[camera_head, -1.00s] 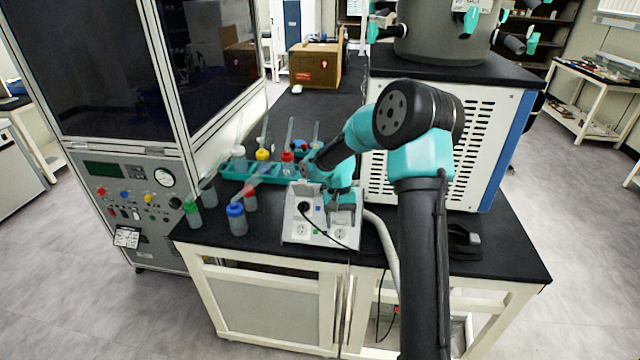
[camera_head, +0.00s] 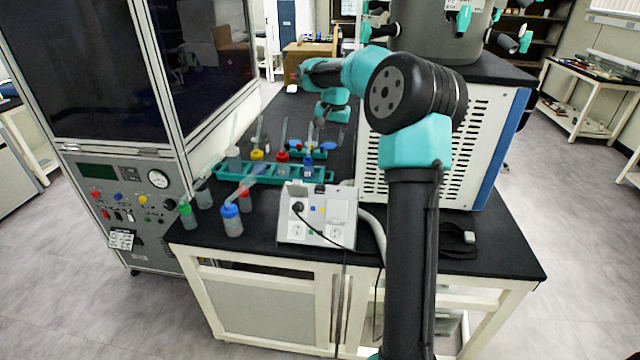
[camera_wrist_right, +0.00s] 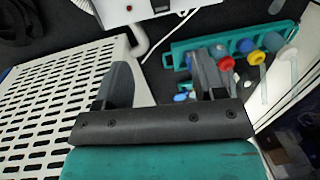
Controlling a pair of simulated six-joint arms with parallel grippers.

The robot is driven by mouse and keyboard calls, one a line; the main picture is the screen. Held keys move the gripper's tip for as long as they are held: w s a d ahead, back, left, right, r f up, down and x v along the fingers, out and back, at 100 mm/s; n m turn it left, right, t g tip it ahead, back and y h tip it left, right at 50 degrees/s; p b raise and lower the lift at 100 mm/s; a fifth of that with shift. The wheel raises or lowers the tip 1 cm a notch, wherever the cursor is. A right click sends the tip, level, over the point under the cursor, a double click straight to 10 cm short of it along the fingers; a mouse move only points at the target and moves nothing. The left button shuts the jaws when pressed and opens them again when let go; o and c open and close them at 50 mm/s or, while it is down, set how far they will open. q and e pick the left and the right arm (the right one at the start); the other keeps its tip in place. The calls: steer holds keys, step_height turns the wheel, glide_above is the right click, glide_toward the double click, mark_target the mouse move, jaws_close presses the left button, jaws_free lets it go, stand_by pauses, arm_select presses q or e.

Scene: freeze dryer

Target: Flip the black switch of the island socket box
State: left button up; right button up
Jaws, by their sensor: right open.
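The island socket box (camera_head: 325,217) is white and sits near the front edge of the black bench top. A black plug with a cable (camera_head: 298,207) is in its front left. The box edge (camera_wrist_right: 150,10) shows at the top there. My left gripper is not in view.
A green rack (camera_head: 228,172) with several capped bottles stands behind the box. Blue-capped (camera_head: 232,220) and green-capped (camera_head: 190,216) bottles stand left of it. A vented white machine (camera_head: 470,150) is on the right. A cardboard box (camera_head: 310,50) is far back.

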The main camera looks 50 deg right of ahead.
mark_target(320, 187)
steer(key=f, duration=0.5)
steer(key=w+f, duration=0.1)
steer(key=f, duration=0.5)
steer(key=a+f, duration=0.1)
steer(key=f, duration=0.5)
steer(key=shift+w+a, duration=0.1)
steer(key=shift+w, duration=0.25)
